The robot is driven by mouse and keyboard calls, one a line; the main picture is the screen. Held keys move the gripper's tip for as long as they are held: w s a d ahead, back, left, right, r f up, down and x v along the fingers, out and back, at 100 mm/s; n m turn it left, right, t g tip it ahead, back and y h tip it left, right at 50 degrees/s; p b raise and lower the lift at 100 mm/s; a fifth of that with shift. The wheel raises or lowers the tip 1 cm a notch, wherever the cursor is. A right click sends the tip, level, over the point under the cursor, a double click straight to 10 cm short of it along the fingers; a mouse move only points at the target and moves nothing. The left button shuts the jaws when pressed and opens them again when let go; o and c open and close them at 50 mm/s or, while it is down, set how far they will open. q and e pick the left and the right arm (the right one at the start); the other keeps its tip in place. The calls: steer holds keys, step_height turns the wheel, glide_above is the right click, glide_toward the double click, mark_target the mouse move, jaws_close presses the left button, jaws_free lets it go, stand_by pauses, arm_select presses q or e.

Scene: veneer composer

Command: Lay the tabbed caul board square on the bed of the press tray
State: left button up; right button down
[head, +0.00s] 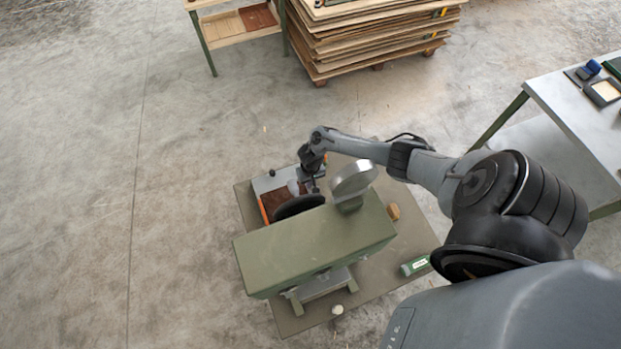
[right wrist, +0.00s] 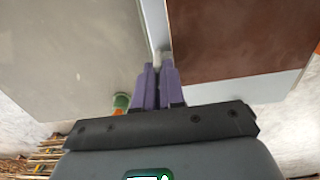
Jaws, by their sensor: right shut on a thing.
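The press tray (head: 262,184) is light grey, on the far left side of the green press. A flat red-brown board, which I take for the caul board (head: 270,201), shows at the tray, partly hidden by my arm and a dark round wheel. In the right wrist view the same brown board (right wrist: 240,40) fills the upper right, with a strip of grey tray (right wrist: 250,88) along its near side. My right gripper (right wrist: 160,68) is shut at the board's left edge, beside a pale raised rim. The gripped part is mostly hidden; it appears to be the board's tab. My left gripper is out of view.
The green press body (head: 315,243) stands close on the near side, with a dark wheel (head: 299,206) near my gripper. A side table (head: 570,100) stands right; stacked sheets (head: 370,35) stand behind. Floor at left is clear.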

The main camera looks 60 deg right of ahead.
steer(key=c, duration=1.1)
jaws_free()
steer(key=shift+w, duration=0.1)
steer(key=shift+c, duration=0.2)
steer(key=shift+r, duration=0.1)
step_height(320, 180, up, 5)
steer(key=p, duration=0.5)
steer(key=shift+p, duration=0.3)
step_height(320, 180, up, 2)
steer(key=p, duration=0.3)
steer(key=shift+r, duration=0.2)
